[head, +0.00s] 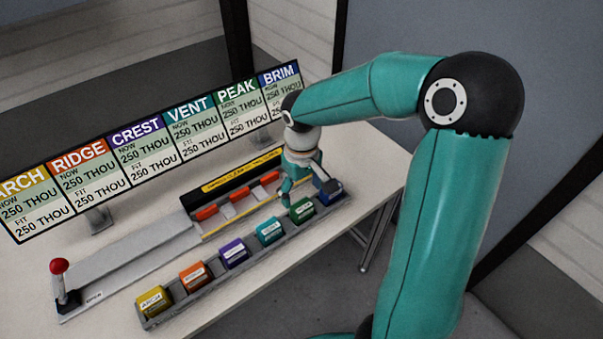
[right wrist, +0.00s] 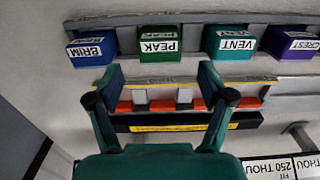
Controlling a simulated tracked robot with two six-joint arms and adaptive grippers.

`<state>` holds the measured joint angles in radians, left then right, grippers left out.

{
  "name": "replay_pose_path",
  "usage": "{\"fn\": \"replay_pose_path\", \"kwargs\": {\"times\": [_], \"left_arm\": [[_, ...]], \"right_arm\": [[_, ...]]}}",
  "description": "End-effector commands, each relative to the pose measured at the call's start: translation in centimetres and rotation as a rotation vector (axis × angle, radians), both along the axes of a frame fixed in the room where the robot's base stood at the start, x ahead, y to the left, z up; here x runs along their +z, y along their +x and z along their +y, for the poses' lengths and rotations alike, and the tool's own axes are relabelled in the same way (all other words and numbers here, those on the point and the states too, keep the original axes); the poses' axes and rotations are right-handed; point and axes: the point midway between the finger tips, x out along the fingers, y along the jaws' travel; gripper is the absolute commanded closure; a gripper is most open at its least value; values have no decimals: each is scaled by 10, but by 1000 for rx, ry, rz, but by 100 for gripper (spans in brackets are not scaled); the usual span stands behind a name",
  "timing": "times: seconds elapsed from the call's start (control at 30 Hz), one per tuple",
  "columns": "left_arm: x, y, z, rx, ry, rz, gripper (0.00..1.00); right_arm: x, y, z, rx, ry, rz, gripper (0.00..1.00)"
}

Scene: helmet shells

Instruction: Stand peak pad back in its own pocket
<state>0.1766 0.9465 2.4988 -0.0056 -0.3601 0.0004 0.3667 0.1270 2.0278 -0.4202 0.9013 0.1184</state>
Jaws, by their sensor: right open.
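The peak pad (head: 302,210) is a green block with a white label. It sits in the grey pad rack (head: 217,284), between the teal vent pad (head: 269,232) and the blue brim pad (head: 329,191). In the right wrist view the peak pad (right wrist: 160,43) looks level, its label facing me. My right gripper (head: 305,191) is open and empty, pointing down just behind the peak pad. In the right wrist view its fingertips (right wrist: 160,78) are spread to either side of the peak pad, apart from it. My left gripper is not in view.
A sloped board (head: 223,120) with thickness readings stands behind. A yellow-striped black bar (head: 242,175) and orange blocks (head: 236,203) lie behind the rack. A red-knobbed lever (head: 60,268) is at left. Crest (head: 233,252), ridge (head: 195,276) and arch (head: 153,300) pads share the rack.

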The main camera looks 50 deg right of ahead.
Motion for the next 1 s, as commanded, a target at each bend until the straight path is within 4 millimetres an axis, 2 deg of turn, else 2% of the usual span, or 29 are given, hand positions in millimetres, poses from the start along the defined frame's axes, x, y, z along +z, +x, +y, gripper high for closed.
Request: {"fn": "replay_pose_path", "kwargs": {"times": [0.1,0.33,0.5,1.0], "left_arm": [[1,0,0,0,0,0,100],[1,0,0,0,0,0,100],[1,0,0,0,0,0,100],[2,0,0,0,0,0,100]], "right_arm": [[25,1,0,0,-2,-6,20],[55,0,0,1,-1,-2,20],[61,0,0,1,0,-1,20],[60,0,0,0,0,0,20]]}}
